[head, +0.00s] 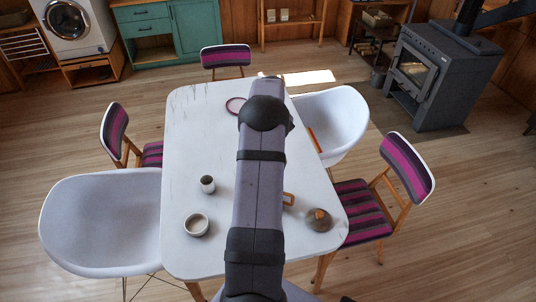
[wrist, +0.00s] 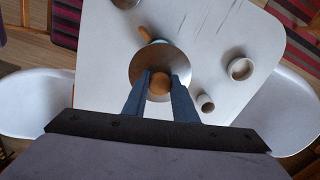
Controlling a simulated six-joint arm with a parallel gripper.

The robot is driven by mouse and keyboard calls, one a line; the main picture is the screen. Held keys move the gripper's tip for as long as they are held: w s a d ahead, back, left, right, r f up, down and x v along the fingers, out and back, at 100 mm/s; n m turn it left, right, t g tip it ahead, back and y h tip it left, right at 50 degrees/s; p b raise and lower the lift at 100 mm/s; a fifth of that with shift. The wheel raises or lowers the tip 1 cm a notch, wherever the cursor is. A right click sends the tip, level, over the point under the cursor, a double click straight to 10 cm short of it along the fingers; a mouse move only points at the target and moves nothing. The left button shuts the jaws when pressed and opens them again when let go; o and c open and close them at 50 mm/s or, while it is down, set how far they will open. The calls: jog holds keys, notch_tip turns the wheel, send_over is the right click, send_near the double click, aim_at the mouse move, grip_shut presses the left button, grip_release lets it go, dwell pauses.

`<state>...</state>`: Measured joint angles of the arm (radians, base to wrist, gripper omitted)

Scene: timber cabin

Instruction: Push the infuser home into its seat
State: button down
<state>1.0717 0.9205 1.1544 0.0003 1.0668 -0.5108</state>
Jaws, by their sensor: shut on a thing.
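My gripper (wrist: 160,80) points down over the white table (head: 185,130) and is shut on a round wooden knob. The knob tops a round metal disc, which I take to be the infuser (wrist: 146,66). Beyond the disc in the wrist view, a wooden handle (wrist: 150,34) and a sliver of pale rim show, likely of the pot holding the seat. The handle also shows right of my arm in the head view (head: 288,199). The disc covers the seat, so I cannot tell how deep the infuser sits. My arm hides gripper and infuser in the head view.
A small cup (head: 207,184) and a pale bowl (head: 196,225) stand left of my arm. A round brownish object (head: 318,219) lies near the right edge. A purple ring (head: 235,105) lies at the far end. Chairs surround the table; its left far part is clear.

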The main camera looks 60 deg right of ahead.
jog(key=shift+f, duration=0.2)
jog(key=shift+f+b, duration=2.1)
jog(key=shift+f, duration=0.9)
notch_tip(320, 180, down, 8)
jog(key=b, duration=0.5)
jog(key=shift+f, duration=0.25)
dwell(1.3)
jog(key=c, duration=1.4)
grip_release()
jog(key=shift+o, duration=0.2)
jog(key=shift+r+b, duration=1.45)
jog(key=shift+r, duration=2.25)
